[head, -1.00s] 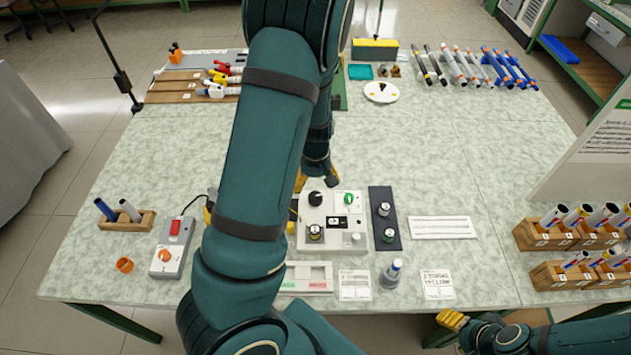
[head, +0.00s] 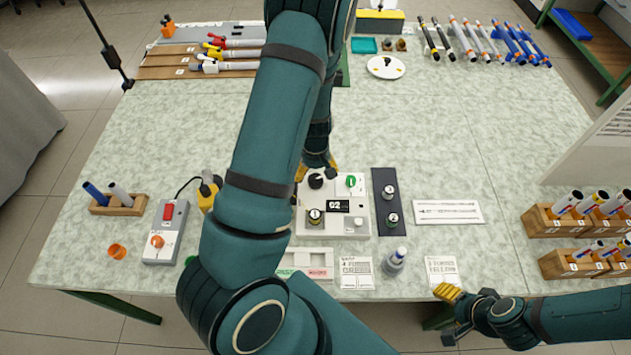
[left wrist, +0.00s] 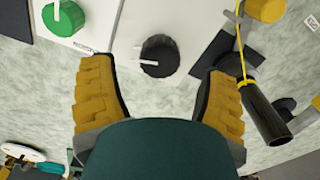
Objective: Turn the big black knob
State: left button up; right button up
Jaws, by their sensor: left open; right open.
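The big black knob (head: 316,181) sits at the back left of a white control box (head: 352,222). In the left wrist view the black knob (left wrist: 160,56) has a white pointer line and lies just beyond the fingertips, between them. My left gripper (head: 317,168) reaches down at the back edge of the box. In the left wrist view its yellow fingers (left wrist: 159,85) are open and apart from the knob. A green knob (head: 351,183) is on the same box. My right gripper (head: 449,314) is open and empty at the front edge of the table.
A dark plate with two small knobs (head: 386,204) stands right of the box. A grey switch box (head: 164,244) with red and orange controls is at left. In the left wrist view a black cylinder on a yellow cord (left wrist: 265,115) hangs beside the right finger. Wooden racks (head: 556,222) stand at right.

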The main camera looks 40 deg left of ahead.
aim_at(316, 178)
pick_arm(q)
jog(key=shift+f, duration=1.9)
